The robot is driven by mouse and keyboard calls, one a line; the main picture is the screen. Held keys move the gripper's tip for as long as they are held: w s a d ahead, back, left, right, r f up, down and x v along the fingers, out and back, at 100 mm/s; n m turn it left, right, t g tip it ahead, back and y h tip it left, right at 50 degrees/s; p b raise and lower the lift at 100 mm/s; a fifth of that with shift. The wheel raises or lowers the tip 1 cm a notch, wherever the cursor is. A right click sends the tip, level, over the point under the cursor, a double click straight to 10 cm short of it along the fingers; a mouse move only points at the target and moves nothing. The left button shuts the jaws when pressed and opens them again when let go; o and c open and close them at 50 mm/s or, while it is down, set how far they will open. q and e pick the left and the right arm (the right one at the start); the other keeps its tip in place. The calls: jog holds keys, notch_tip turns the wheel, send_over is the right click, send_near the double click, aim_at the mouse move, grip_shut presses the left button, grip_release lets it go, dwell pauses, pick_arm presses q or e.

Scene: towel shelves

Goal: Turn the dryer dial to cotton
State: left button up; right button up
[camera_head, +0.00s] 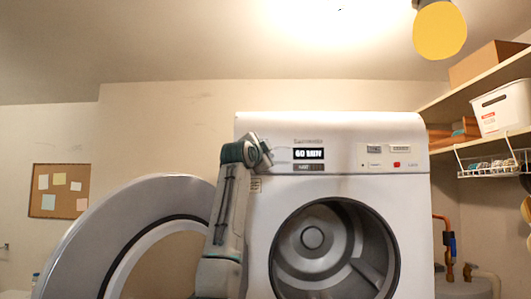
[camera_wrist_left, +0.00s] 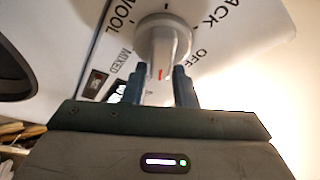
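The dryer (camera_head: 340,190) stands at the centre right in the head view. My left gripper (camera_head: 266,147) is at the left end of its control panel and hides the dial there. In the left wrist view, the pale dial (camera_wrist_left: 163,35) has a raised ridge with a red mark at its lower end. The fingertips of my left gripper (camera_wrist_left: 161,70) are on either side of the ridge, very close to it; whether both press on it cannot be told. The red mark points down in the picture, between the printed words MIXED and OFF. WOOL is farther up left. No right gripper shows.
The dryer's round door (camera_head: 80,235) stands open to the left, beside my left arm, and the drum opening (camera_head: 335,250) is uncovered. Shelves (camera_head: 472,100) with boxes and a wire basket (camera_head: 487,165) are at the right. A yellow lamp (camera_head: 439,30) hangs above.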

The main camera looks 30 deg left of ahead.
pick_arm(q)
jog(key=shift+o, duration=1.3)
jog(key=b+v, duration=0.7)
jog(key=v, duration=0.3)
jog(key=shift+s, duration=0.35)
jog(key=shift+f, duration=0.1)
jog(key=shift+f, duration=0.1)
